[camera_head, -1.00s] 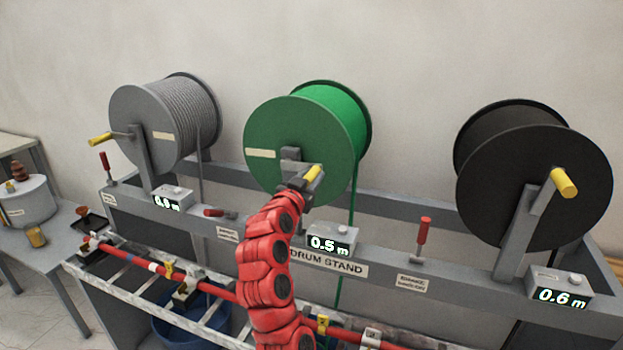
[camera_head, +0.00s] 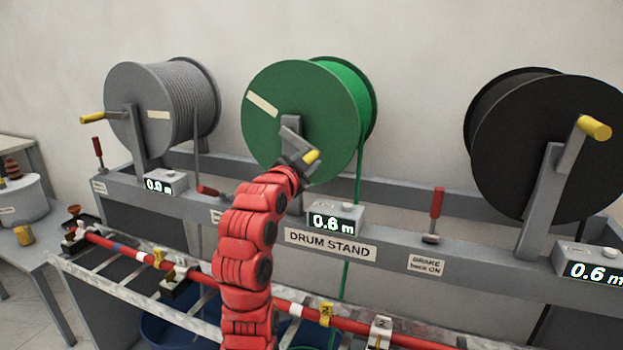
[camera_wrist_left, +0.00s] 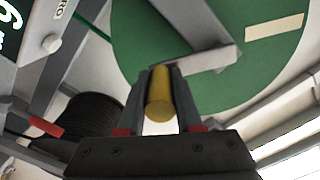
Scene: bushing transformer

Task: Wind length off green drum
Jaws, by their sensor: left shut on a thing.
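The green drum (camera_head: 283,115) sits in the middle of the stand, with green line hanging down from its right side. The counter (camera_head: 336,219) below it reads 0.6 m. My left gripper (camera_head: 306,163) is shut on the yellow crank handle (camera_head: 312,156) of the green drum. In the left wrist view the yellow handle (camera_wrist_left: 159,95) sits between the two fingers of my left gripper (camera_wrist_left: 160,112), in front of the green drum face (camera_wrist_left: 150,35). My right gripper is not in view.
A grey drum (camera_head: 150,110) stands to the left, its counter (camera_head: 163,182) reading 0.0 m. A black drum (camera_head: 535,145) stands to the right, its counter (camera_head: 592,268) reading 0.6 m. A red brake lever (camera_head: 436,211) stands upright on the stand. A red rail (camera_head: 215,288) crosses in front.

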